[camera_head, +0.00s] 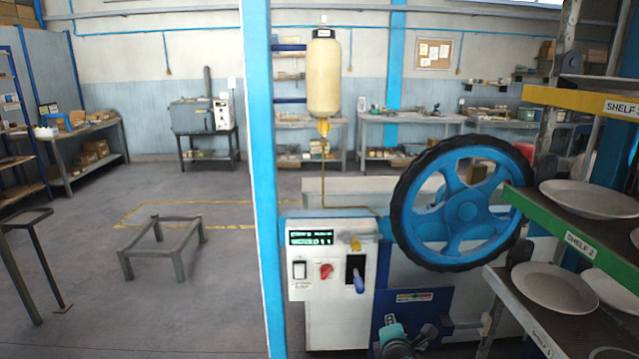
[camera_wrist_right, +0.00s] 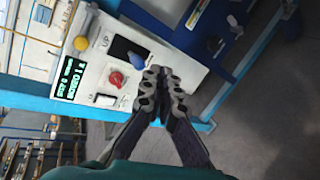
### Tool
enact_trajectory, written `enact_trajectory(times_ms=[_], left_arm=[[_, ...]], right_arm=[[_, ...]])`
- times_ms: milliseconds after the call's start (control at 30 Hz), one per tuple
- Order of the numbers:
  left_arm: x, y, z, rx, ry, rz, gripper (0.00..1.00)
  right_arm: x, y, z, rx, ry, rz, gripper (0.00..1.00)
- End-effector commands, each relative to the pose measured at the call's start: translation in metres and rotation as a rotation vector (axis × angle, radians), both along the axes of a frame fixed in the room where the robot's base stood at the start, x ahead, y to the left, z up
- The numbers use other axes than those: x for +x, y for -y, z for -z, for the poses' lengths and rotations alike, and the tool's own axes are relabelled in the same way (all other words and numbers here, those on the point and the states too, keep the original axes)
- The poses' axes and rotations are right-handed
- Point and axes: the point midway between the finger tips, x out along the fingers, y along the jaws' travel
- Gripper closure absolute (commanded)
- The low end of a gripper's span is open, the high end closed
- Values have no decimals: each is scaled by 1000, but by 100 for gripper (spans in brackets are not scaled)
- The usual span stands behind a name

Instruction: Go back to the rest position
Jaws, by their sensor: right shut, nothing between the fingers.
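The box carries a lit display (camera_head: 311,238), a white switch (camera_head: 300,270), a red knob (camera_head: 326,271) and a blue-handled lever (camera_head: 359,282). In the wrist view the fingers appear beside the lever (camera_wrist_right: 136,60) and red knob (camera_wrist_right: 116,79), apart from them. The exact gap is unclear. My left gripper is not in view.
A large blue wheel (camera_head: 467,212) stands right of the box. Shelves with plates (camera_head: 556,288) fill the right side. A blue post (camera_head: 262,150) rises left of the box.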

Motion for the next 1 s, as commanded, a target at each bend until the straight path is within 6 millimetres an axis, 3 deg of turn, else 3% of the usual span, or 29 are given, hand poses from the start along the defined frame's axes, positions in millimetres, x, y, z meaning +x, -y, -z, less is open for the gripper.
enact_trajectory(times_ms=[100,267,400,600,767,1000], left_arm=[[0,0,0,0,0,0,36],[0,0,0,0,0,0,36],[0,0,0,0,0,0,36],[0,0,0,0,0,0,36],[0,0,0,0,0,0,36],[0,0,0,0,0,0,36]], right_arm=[[-49,12,-10,325,-50,172,100],[-119,17,-9,760,-114,438,100],[-184,13,1,1105,-166,692,100],[-251,1,19,1438,-217,988,100],[-273,-5,26,1543,-233,1098,100],[-275,-6,26,1557,-234,1112,100]])
